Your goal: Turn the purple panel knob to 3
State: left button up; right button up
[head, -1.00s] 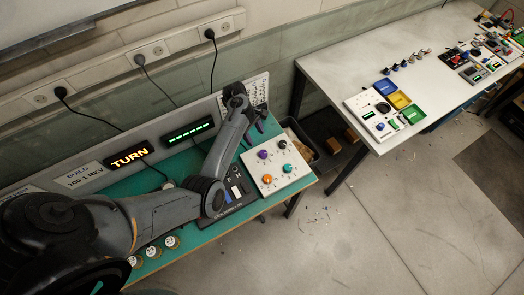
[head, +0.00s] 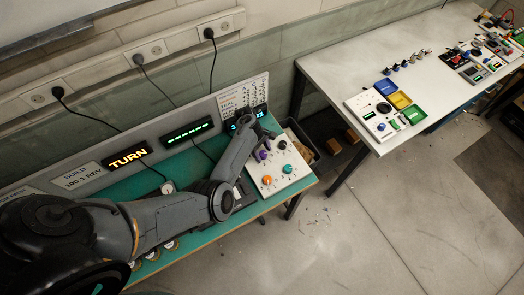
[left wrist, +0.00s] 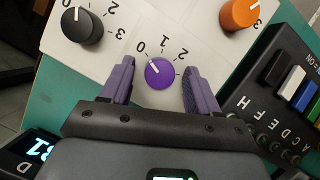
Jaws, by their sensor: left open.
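The purple knob (left wrist: 159,74) is on a white panel (left wrist: 195,30) in the left wrist view. Its white mark points up and left, toward the printed 0. The 1 and 2 show beside it; the 3 is not seen, near the right-hand finger. My left gripper (left wrist: 159,86) is open, with one finger on each side of the knob and a visible gap to each. In the head view the gripper (head: 263,150) is over the back left of the panel and partly hides the knob. My right gripper is not in view.
A black knob (left wrist: 82,26) and an orange knob (left wrist: 239,13) are close by on the panel, with a teal knob (head: 288,169) at its front right. A dark switch box (left wrist: 284,85) adjoins the panel. The lit sign (head: 128,155) reads TURN.

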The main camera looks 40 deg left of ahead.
pick_arm(q)
jog(key=shift+c, duration=0.4)
jog(key=c, duration=0.9)
jog(key=shift+c, duration=0.2)
